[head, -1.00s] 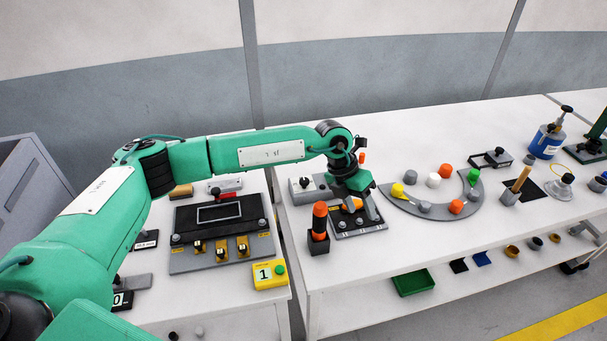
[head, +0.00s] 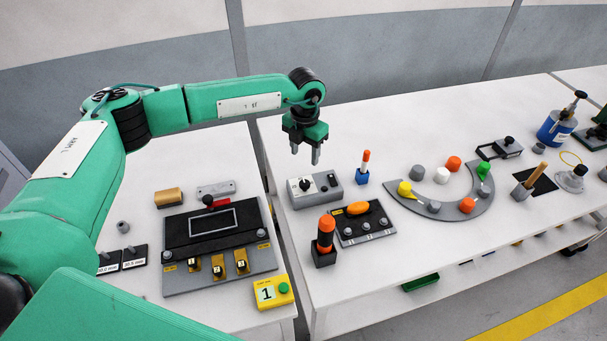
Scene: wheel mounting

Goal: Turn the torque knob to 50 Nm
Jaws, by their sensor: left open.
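A grey box (head: 328,190) stands near the left edge of the right table. On its white dial face sits a black knob (head: 305,184), which looks like the torque knob. The dial's marks are too small to read, so I cannot tell its setting. My left gripper (head: 305,159) hangs above and just behind the knob in the picture, fingers pointing down, open and empty. It looks apart from the knob. My right gripper is not in view.
A black plate (head: 364,236) with an orange handle (head: 358,208) lies in front of the box. An orange-topped post (head: 325,241) and a blue holder (head: 362,176) stand close by. A curved grey tray (head: 468,207) with coloured caps lies right. The table behind the box is clear.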

